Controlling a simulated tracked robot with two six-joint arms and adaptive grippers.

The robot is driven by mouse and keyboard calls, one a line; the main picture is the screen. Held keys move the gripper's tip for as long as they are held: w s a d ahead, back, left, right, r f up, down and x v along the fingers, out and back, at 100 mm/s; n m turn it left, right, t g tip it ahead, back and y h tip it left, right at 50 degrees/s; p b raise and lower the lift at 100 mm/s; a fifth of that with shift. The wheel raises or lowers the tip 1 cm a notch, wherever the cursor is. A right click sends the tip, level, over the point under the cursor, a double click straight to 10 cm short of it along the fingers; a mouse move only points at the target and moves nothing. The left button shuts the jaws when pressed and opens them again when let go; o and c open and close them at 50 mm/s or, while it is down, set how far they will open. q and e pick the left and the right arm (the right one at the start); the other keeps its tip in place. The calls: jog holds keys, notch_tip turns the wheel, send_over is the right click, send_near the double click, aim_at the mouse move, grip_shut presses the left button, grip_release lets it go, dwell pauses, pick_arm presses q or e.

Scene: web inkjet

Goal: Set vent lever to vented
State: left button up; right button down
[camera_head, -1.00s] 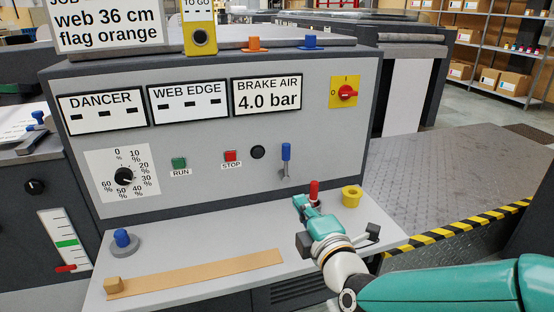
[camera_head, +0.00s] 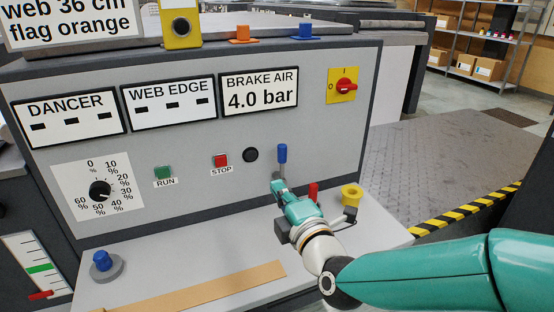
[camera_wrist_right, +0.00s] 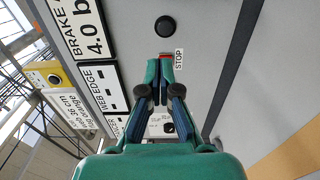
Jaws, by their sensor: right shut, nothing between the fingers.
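A lever with a blue grip (camera_head: 282,153) stands upright on the grey panel, right of a black button. A red-gripped post (camera_head: 313,192) stands near the panel's lower right. No label shows which of them is the vent lever. My right gripper (camera_head: 278,186) is shut and empty, its fingertips just below the blue grip, by the lever's lower end; I cannot tell whether they touch it. The right wrist view shows the shut fingers (camera_wrist_right: 161,66) pointing along the panel, with the red STOP button beyond them. The blue lever is not clear there. My left gripper is not in view.
The black button (camera_head: 250,155), red STOP button (camera_head: 221,161) and green RUN button (camera_head: 163,173) are left of the gripper. A red rotary switch (camera_head: 346,87) is above right. A yellow cup (camera_head: 352,195) stands on the ledge to the right. The BRAKE AIR display (camera_head: 259,94) reads 4.0 bar.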

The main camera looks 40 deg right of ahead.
jog(key=w+d+p, duration=0.6)
jog(key=w+p, duration=0.2)
jog(key=w, duration=0.1)
jog(key=shift+w+p, duration=0.3)
jog(key=shift+w, duration=0.05)
dwell(0.5)
